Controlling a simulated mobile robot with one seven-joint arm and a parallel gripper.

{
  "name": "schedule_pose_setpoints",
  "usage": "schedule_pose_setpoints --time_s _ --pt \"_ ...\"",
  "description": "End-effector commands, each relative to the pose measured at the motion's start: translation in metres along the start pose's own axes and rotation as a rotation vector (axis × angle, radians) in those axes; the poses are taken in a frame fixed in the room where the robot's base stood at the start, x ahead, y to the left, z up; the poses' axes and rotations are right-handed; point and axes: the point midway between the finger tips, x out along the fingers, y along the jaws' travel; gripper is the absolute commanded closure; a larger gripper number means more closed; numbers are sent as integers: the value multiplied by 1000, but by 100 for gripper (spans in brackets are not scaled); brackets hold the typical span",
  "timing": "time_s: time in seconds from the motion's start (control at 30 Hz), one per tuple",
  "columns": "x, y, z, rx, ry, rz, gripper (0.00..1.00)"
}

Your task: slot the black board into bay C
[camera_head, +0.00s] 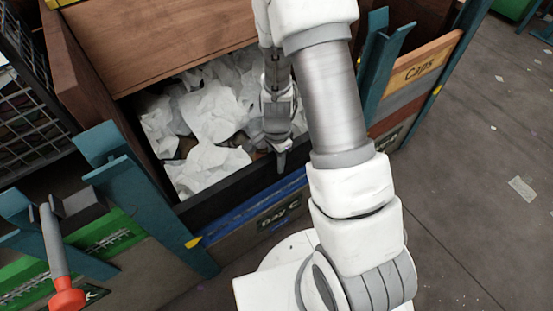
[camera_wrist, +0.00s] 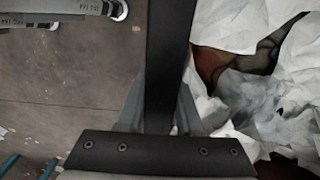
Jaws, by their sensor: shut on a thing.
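The black board (camera_head: 225,191) lies lengthwise across the front of the bin of white paper, above a blue board (camera_head: 250,211). In the wrist view the black board (camera_wrist: 172,60) runs straight up between my fingers. My gripper (camera_head: 281,158) is shut on its upper edge, and the fingers also show in the wrist view (camera_wrist: 160,112). Bay C is the front opening with the "Bay C" label (camera_head: 279,213) on its lower panel. The board's left end is close to the left teal post (camera_head: 150,200). My arm hides its right end, so I cannot tell whether it is seated.
Crumpled white paper (camera_head: 210,110) fills the bin behind the board. A right teal post (camera_head: 383,65) and a wooden "Caps" panel (camera_head: 420,65) stand beyond my arm. A red-tipped handle (camera_head: 58,260) sticks out at lower left.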

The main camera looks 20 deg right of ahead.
Motion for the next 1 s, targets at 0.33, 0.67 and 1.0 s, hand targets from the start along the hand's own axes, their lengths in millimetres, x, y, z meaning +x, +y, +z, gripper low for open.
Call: schedule_pose_setpoints --time_s 0.33,0.67,1.0 --pt "8 -1 0 1 0 -1 100" --pt "13 -1 0 1 0 -2 34" --pt "12 0 0 0 0 2 30"
